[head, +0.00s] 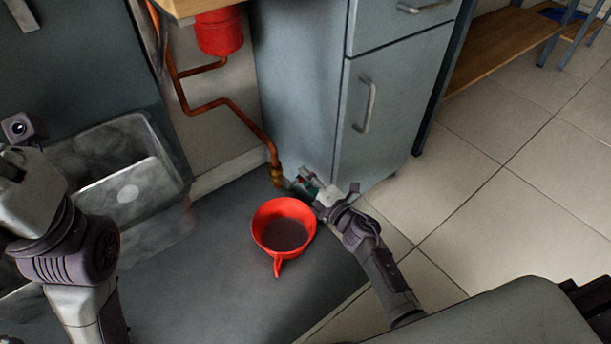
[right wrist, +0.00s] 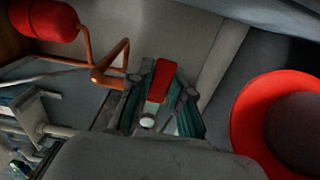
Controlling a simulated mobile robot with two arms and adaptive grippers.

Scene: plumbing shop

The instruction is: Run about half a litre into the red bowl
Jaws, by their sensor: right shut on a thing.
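The red bowl (head: 268,213) sits upright on the grey floor mat, with a red handle pointing toward me. Its inside holds a dark round area; I cannot tell whether that is water. It also shows at the right of the right wrist view (right wrist: 245,115). A copper pipe ends in a brass tap (head: 276,177) just above and behind the bowl. My right gripper (head: 305,186) is at the tap, right of the pipe end. In the right wrist view its fingers are shut on the red tap lever (right wrist: 161,80). No water stream is visible. My left gripper's fingers are out of sight.
A grey cabinet (head: 390,100) stands right behind the tap. A red tank (head: 219,32) hangs above the pipe. Tiled floor (head: 520,200) is clear at the right.

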